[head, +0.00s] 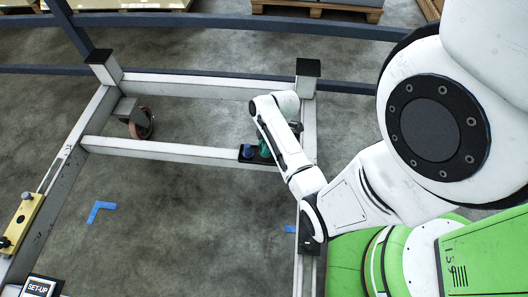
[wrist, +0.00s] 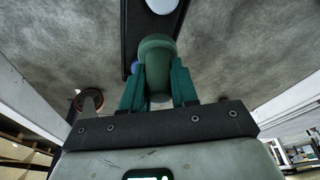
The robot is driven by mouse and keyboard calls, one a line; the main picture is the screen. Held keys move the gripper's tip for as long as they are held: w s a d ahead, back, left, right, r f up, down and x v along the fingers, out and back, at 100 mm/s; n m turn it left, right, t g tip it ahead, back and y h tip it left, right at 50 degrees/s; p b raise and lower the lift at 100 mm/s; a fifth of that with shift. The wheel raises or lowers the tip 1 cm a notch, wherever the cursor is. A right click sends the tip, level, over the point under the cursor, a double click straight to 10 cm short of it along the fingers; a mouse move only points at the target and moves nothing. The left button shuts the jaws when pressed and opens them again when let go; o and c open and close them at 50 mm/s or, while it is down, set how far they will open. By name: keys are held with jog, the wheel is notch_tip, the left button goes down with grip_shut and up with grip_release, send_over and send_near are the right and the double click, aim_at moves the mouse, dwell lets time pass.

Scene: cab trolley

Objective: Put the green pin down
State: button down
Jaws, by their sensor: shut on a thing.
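The green pin (wrist: 157,46) shows in the wrist view as a dark green rounded cylinder. My gripper (wrist: 157,80) is shut on it, with one teal finger on each side. A black strip-like holder (wrist: 132,28) lies beyond the pin. I cannot tell whether the pin touches it. In the head view my gripper (head: 266,149) is low at the trolley's inner crossbar, beside the black holder (head: 244,158). A blue pin (head: 249,150) stands at the holder's left end. The green pin is hard to tell from the teal fingers there, and my arm hides part of the holder.
The white trolley frame (head: 180,152) surrounds open floor, with black-capped posts (head: 308,68) at its corners. A caster wheel (head: 141,122) is under the back left. A yellow fixture (head: 22,222) and a SET-UP sign (head: 40,287) are at the left. A pale round object (wrist: 162,5) is at the wrist view's top.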

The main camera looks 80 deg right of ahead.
jog(key=shift+w+d+f, duration=0.25)
jog(key=shift+d+f, duration=0.15)
jog(key=shift+f, duration=0.15)
jog(key=shift+f+b, duration=0.65)
jog(key=shift+f, duration=0.85)
jog(key=c, duration=1.1)
grip_release()
jog(key=shift+f, duration=0.1)
